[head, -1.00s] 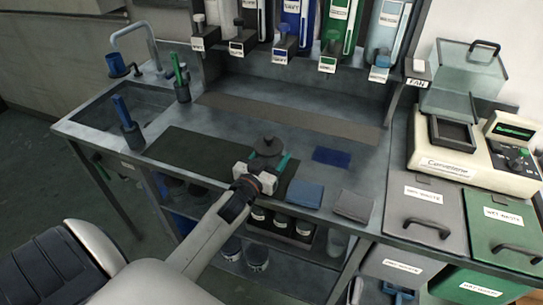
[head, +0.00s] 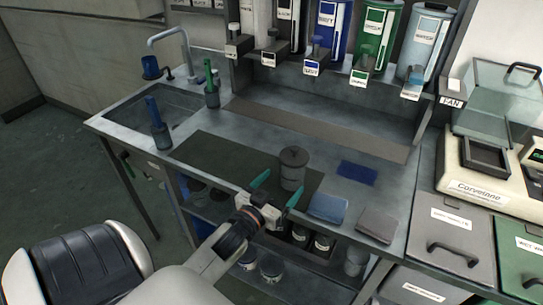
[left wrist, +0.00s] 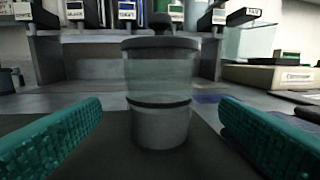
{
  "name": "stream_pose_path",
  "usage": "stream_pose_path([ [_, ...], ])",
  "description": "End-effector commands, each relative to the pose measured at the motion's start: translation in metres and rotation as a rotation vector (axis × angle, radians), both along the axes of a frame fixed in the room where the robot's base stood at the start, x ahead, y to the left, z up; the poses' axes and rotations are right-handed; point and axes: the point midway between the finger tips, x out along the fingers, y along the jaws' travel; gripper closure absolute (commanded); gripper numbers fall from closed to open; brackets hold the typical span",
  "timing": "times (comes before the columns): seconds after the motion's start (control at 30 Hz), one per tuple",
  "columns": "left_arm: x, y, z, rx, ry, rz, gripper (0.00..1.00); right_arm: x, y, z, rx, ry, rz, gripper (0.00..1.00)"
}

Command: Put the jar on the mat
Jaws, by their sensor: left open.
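The jar (head: 292,172) is a grey, see-through cylinder with a dark knobbed lid. It stands upright on the right part of the long dark mat (head: 215,157) on the counter. My left gripper (head: 278,187) is open in front of the jar, its teal fingers apart. In the left wrist view the jar (left wrist: 160,95) stands centred between and beyond the two fingers (left wrist: 160,140), with clear gaps on both sides. The dark mat shows under it. My right gripper is not in view.
A small blue mat (head: 357,173) and folded blue (head: 327,208) and grey (head: 377,225) cloths lie right of the jar. Dispensers (head: 330,35) line the back. A sink (head: 150,112) is at left. Lidded waste bins (head: 450,240) and a scale (head: 490,170) are at right.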

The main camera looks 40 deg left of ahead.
Motion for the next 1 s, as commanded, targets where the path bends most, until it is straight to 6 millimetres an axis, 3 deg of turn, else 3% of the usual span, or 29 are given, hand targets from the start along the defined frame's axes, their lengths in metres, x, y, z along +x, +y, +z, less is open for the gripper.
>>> stream_pose_path([
  [0.1, -0.021, -0.002, -0.002, -0.001, 0.003, 0.001, 0.15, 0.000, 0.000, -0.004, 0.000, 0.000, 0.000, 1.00],
  [0.3, -0.037, -0.004, 0.000, 0.001, 0.000, 0.001, 0.15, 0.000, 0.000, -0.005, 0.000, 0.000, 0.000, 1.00],
  [1.0, -0.038, -0.004, 0.000, 0.001, 0.000, 0.001, 0.15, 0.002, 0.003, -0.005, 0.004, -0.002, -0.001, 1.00],
])
